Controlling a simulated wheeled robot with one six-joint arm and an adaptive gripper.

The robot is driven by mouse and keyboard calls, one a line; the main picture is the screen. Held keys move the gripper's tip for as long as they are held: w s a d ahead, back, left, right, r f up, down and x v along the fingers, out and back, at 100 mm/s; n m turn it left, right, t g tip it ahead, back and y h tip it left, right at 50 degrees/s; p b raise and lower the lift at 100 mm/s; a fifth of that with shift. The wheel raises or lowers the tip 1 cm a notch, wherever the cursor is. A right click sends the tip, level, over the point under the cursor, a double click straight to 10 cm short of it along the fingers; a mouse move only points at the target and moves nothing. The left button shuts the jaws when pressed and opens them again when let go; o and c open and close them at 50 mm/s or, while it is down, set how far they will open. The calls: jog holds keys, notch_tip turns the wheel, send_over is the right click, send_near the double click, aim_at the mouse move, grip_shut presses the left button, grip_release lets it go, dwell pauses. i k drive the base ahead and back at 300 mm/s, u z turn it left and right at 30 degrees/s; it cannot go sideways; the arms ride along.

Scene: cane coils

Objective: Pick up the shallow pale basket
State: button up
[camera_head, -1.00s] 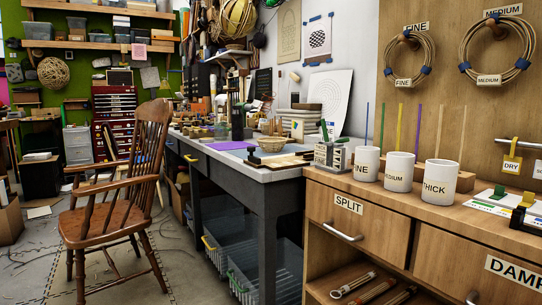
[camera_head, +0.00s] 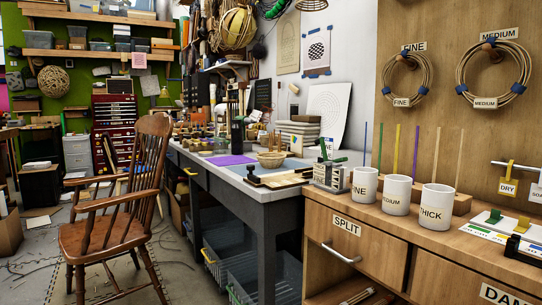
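A small shallow pale basket (camera_head: 271,160) sits on the grey-topped workbench, left of centre in the head view. It stands behind a dark-and-tan flat board with a small dark block on it, and right of a purple sheet. Its base is partly hidden by the things in front. My gripper does not show in the head view, so its state and its distance from the basket cannot be seen.
The workbench (camera_head: 262,194) holds a purple mat (camera_head: 231,160) and many tools. A wooden chair (camera_head: 120,215) stands on the left floor. A wooden cabinet (camera_head: 385,245) with white mugs (camera_head: 397,195) fills the right. Bare floor shows between chair and bench.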

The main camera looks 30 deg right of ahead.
aim_at(270, 161)
jog(key=u, duration=0.5)
jog(key=k, duration=0.6)
jog(key=u, duration=0.6)
jog(key=i, duration=1.2)
jog(key=z, duration=0.3)
jog(key=i, duration=1.9)
jog(key=z, duration=1.3)
jog(key=i, duration=1.15)
jog(key=z, duration=1.2)
